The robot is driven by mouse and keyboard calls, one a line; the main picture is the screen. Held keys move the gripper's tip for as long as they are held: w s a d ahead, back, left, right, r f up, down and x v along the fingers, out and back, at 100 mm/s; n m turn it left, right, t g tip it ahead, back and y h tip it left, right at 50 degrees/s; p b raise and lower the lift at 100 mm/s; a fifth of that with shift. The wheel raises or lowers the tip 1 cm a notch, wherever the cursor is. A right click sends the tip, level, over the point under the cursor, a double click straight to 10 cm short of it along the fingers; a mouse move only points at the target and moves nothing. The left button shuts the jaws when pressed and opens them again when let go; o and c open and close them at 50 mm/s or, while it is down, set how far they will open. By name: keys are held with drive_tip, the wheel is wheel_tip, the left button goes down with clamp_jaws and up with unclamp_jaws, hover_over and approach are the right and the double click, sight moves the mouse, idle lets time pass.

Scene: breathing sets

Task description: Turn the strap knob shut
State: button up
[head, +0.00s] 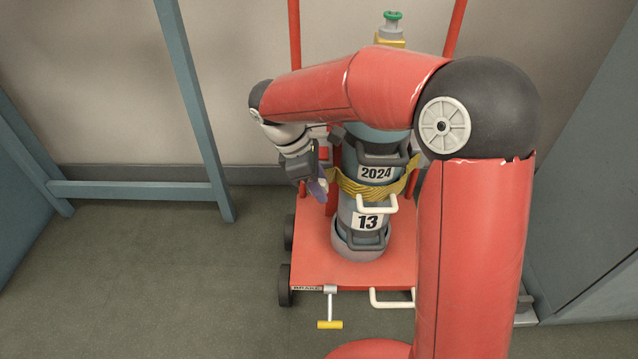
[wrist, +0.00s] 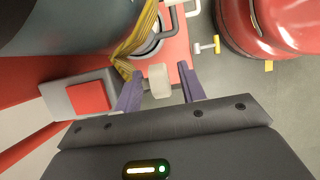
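A gas cylinder (head: 370,205) stands upright on a red cart, with a yellow strap (head: 350,187) around its middle. The strap also shows in the wrist view (wrist: 131,58). A pale cream knob (wrist: 159,80), which looks like the strap knob, sits beside the strap's end in the wrist view. My gripper (wrist: 160,84) is open, its purple fingers on either side of the knob, with a visible gap each side. I cannot tell how deep the knob lies between them. In the head view my gripper (head: 319,188) is at the cylinder's left; the knob is not clear there.
The red cart deck (head: 312,262) has a brake lever with a yellow end (head: 330,324) at its front. A grey bracket with a red square (wrist: 88,97) is close to the left finger. A blue frame (head: 195,100) stands at left. White handles (head: 377,205) stick out in front.

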clamp_jaws()
drive_tip(key=shift+a+r+h+p, duration=0.1)
drive_tip(key=shift+h+p, duration=0.3)
drive_tip(key=shift+p, duration=0.15)
drive_tip(key=shift+h, duration=0.4)
unclamp_jaws()
drive_tip(key=p+v, duration=0.2)
drive_tip(key=v, duration=0.5)
drive_tip(key=shift+a+r, duration=0.2)
